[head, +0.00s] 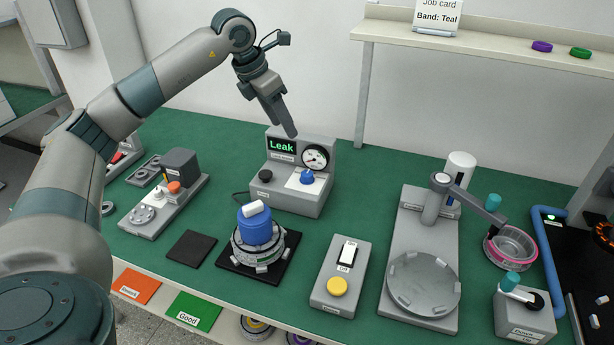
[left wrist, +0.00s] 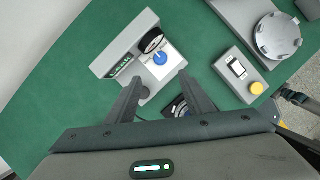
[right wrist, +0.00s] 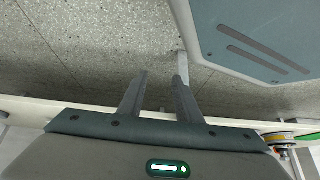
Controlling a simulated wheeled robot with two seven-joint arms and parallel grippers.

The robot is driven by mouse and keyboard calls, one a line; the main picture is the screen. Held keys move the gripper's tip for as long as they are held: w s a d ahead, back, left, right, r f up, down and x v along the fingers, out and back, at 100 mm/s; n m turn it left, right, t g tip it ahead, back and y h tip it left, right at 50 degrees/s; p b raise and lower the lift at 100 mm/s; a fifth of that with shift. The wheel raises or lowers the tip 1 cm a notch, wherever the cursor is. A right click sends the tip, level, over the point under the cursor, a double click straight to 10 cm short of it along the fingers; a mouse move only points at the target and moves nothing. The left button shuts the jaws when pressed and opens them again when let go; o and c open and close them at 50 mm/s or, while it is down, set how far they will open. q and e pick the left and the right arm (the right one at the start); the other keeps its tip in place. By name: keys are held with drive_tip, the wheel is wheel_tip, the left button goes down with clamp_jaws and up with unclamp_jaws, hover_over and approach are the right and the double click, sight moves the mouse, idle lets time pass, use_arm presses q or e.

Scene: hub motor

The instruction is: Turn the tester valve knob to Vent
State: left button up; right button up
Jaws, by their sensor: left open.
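The grey tester (head: 290,200) stands at the back middle of the bench, its screen reading "Leak". A blue knob (head: 307,178) sits on a white plate below the round gauge (head: 315,157); its pointing direction is too small to read. A dark knob (head: 265,176) is to its left. My left gripper (head: 285,120) hangs above and behind the tester, touching nothing. In the left wrist view it is open and empty (left wrist: 160,80), with the blue knob (left wrist: 160,58) showing beyond the fingertips. My right gripper (right wrist: 161,75) is open and empty over the floor, outside the head view.
A blue motor (head: 256,228) stands on a black mat in front of the tester. A switch box (head: 340,275) is to its right, then a round-plate fixture (head: 420,240). A shelf (head: 480,38) with a post stands behind at right. Green bench top is free around the tester's sides.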

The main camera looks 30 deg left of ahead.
sight(306, 174)
use_arm(q)
wheel_tip(306, 174, down, 2)
drive_tip(key=shift+w+b, duration=0.1)
drive_tip(key=shift+b, duration=0.6)
use_arm(e)
drive_tip(key=shift+t, duration=0.7)
drive_tip(key=w, duration=0.1)
drive_tip(key=w+a+r, duration=0.1)
drive_tip(key=w, duration=0.1)
drive_tip(key=w+a, duration=0.1)
drive_tip(key=shift+w+r, duration=0.2)
drive_tip(key=shift+r, duration=0.1)
